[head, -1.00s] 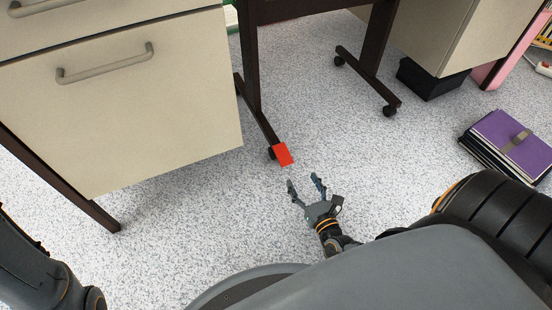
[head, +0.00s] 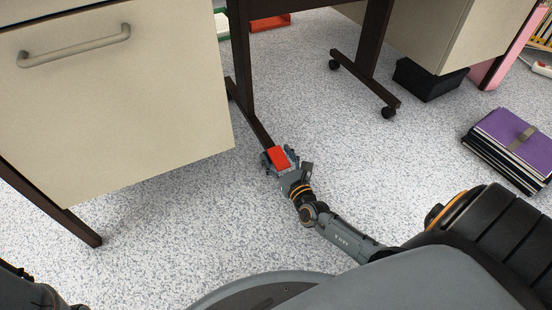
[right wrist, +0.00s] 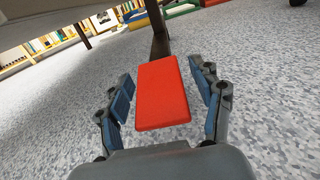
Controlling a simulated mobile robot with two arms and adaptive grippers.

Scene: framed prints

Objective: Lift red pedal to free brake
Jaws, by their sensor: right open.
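The red pedal (head: 279,158) sits at the near end of the desk's dark foot bar, close to the floor. It also shows in the right wrist view (right wrist: 162,94), flat and rectangular, between my fingers. My right gripper (head: 277,159) is open around the pedal, one finger on each side. In the right wrist view the right gripper (right wrist: 165,100) has blue pads, with a narrow gap on each side of the pedal. Whether any part lies under the pedal is hidden. My left gripper is not in view; only a bit of dark arm shows at the lower left.
A beige drawer cabinet (head: 120,100) hangs left of the pedal. The dark desk leg (head: 242,60) rises behind it. Casters sit on a second foot bar (head: 365,80) farther back. Purple-topped books (head: 508,140) lie at the right. The speckled floor near the gripper is clear.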

